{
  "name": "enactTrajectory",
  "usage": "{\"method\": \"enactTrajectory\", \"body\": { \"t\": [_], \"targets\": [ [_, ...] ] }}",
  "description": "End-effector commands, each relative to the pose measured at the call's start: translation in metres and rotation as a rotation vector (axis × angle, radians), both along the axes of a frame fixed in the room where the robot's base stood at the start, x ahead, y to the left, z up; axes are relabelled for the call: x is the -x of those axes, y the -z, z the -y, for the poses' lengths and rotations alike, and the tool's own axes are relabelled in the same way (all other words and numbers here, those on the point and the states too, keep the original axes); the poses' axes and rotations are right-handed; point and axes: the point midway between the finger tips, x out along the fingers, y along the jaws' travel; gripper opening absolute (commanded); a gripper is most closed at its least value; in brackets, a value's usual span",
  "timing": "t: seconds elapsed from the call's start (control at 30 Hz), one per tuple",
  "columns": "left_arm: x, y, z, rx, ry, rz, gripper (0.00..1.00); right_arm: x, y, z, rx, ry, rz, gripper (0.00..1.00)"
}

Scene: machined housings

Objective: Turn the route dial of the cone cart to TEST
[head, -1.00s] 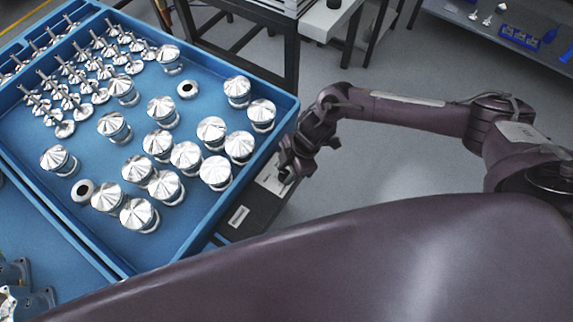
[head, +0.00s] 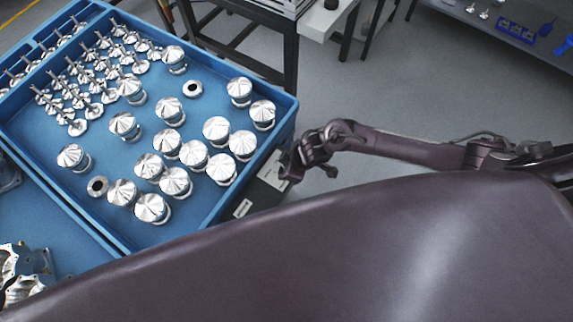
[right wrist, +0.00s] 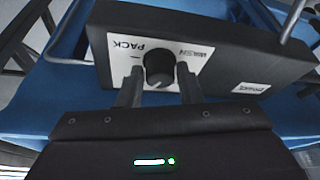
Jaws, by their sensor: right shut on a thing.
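The route dial (right wrist: 158,66) is a dark round knob on a white label plate of a black box (right wrist: 232,58). The words PACK and, smaller, WASH appear upside down; I see no TEST mark. My right gripper (right wrist: 160,76) is shut on the dial, one finger on each side. Which mark the dial points to I cannot tell. In the head view, my right gripper (head: 291,165) is at the black box (head: 262,195) beside the cone cart's blue tray (head: 284,122). The dial is hidden there. My left gripper is not in view.
The tray holds several shiny cones (head: 216,129) and stemmed parts (head: 75,95), plus two dark-holed rings. A dark-framed bench (head: 291,60) stands behind it. A shelf with blue items (head: 518,36) is at top right. Grey floor (head: 400,90) between is clear.

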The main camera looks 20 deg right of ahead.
Motion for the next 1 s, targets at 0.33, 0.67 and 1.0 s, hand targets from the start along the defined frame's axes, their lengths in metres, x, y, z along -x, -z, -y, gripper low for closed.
{"method": "enactTrajectory", "body": {
  "t": [0.33, 0.67, 1.0],
  "targets": [
    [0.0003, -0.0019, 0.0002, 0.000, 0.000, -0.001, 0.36, -0.0024, -0.0014, -0.0004, -0.001, 0.022, 0.005, 0.10],
    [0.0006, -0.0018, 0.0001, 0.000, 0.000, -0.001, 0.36, -0.0019, -0.0012, -0.0006, -0.002, 0.020, 0.004, 0.52],
    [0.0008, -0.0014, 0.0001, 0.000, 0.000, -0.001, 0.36, -0.0002, -0.0031, 0.0008, -0.001, 0.020, 0.002, 0.54]
  ]
}}
